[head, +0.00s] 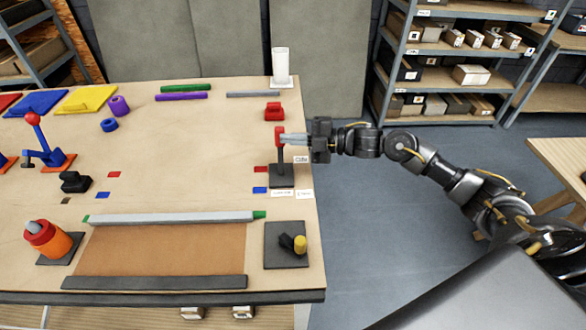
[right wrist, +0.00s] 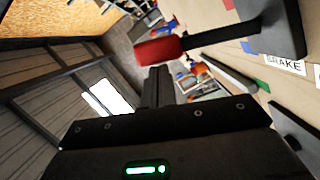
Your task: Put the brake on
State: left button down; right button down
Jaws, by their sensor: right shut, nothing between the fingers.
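A lever with a red grip (head: 280,133) and a dark shaft stands roughly upright on a dark base (head: 281,180) near the table's right edge. Small white labels lie around it; the one reading BRAKE (right wrist: 285,64) shows in the right wrist view. The red grip (right wrist: 158,50) and dark shaft (right wrist: 218,35) also show there. My right gripper (head: 291,138) reaches in from the right, level with the red grip. Its fingers (right wrist: 158,82) are shut and empty, close beside the grip; I cannot tell whether they touch. My left gripper is not in view.
A red block (head: 274,111) and a white cylinder (head: 281,65) stand behind the lever. A dark plate with a yellow-ended knob (head: 299,244) is in front. A brown panel with a grey bar (head: 172,218) lies front left. The table middle is mostly clear.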

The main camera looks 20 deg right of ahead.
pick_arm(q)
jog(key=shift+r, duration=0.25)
pick_arm(e)
jog(key=shift+w+d+f+m+g, duration=0.1)
jog(key=shift+w+d+m+g, duration=0.05)
jog(key=shift+w+m, duration=0.25)
jog(key=shift+w+d+m+g, duration=0.1)
jog(key=shift+w+m+g, duration=0.05)
jog(key=shift+w+m, duration=0.2)
pick_arm(q)
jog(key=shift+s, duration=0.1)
jog(key=shift+p, duration=0.3)
